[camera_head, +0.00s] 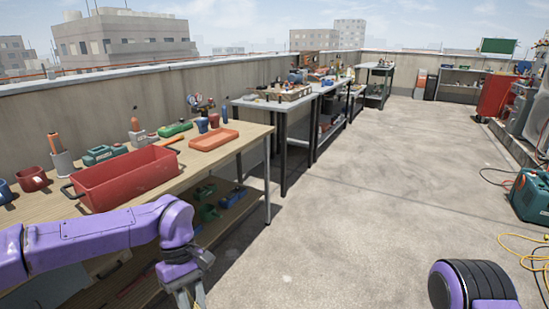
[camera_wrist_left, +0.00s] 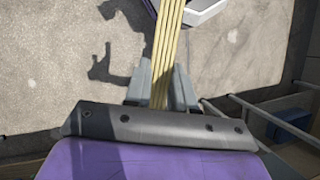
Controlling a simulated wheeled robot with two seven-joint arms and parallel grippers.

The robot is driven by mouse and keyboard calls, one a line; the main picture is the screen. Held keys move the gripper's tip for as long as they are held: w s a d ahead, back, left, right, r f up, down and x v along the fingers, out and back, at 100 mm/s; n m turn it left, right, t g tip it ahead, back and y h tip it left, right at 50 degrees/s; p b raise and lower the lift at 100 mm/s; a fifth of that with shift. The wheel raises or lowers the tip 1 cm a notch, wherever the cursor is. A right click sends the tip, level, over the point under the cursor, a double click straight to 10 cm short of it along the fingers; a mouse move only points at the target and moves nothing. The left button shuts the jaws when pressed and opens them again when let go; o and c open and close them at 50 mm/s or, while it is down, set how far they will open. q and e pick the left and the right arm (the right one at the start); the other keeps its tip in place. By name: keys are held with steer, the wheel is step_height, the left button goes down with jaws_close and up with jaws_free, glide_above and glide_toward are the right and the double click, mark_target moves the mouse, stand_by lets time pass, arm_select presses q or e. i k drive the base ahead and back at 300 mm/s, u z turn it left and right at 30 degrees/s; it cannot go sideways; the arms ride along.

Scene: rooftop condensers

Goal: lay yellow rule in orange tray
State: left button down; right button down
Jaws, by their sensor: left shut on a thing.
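The orange tray (camera_head: 214,139) is a shallow tray lying near the right end of the wooden workbench (camera_head: 248,132). It looks empty. My left gripper (camera_head: 190,298) is at the bottom edge of the head view, beside the near side of the bench and well short of the tray. In the left wrist view, my left gripper (camera_wrist_left: 160,88) is shut on the yellow rule (camera_wrist_left: 170,40), a bundle of long pale-yellow strips running up out of frame. The rule's far end is cut off. My right gripper is not in view.
A deep red bin (camera_head: 125,180) stands on the bench between my left arm and the tray. A green case (camera_head: 104,154), mugs, a bottle and other tools line the back. Shelves with tools sit below the bench. The concrete floor (camera_head: 360,200) right of it is clear.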

mark_target(215, 139)
steer(key=z, duration=0.7)
steer(key=i, duration=1.5)
steer(key=u, duration=0.95)
steer(key=i, duration=0.7)
steer(key=u, duration=0.75)
